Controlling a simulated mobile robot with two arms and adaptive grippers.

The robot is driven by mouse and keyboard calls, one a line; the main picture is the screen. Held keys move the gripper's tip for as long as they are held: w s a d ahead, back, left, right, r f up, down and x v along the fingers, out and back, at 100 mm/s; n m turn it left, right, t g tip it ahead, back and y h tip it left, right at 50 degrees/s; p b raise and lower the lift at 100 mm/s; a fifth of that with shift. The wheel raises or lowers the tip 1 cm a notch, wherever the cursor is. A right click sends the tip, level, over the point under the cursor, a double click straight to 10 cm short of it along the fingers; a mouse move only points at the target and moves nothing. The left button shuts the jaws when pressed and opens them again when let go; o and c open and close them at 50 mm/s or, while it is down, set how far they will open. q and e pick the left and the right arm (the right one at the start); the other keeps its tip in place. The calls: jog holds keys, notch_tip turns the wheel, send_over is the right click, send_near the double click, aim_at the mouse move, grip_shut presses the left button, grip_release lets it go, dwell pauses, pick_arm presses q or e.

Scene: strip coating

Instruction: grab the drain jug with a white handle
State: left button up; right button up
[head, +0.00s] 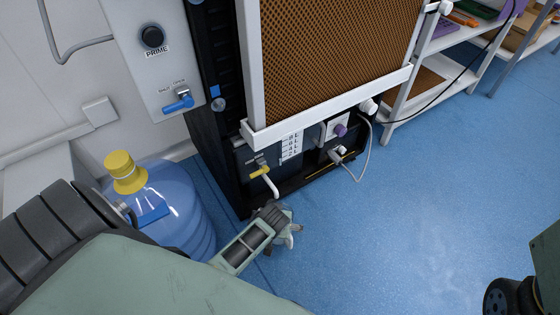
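No drain jug with a white handle can be clearly made out. My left gripper (285,228) is low in front of the dark cabinet, just below the drain spout (271,184) with its yellow valve. A small pale piece shows at its fingers; I cannot tell whether it is a handle or part of the gripper. The fingers are small and overlap, so their opening is unclear. A large clear blue bottle with a yellow cap (124,171) stands at the left, partly hidden by my arm. My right gripper is not in view.
The dark cabinet (225,165) carries a framed brown mesh panel (335,55) and a level scale (291,145). A loose cable (367,150) hangs at its right. A white control panel (160,55) is at upper left, shelves (405,108) at upper right. Blue floor (400,220) is open at right.

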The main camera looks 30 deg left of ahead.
pick_arm(q)
jog(key=shift+w+f, duration=0.15)
jog(key=shift+f, duration=0.15)
jog(key=c, duration=1.3)
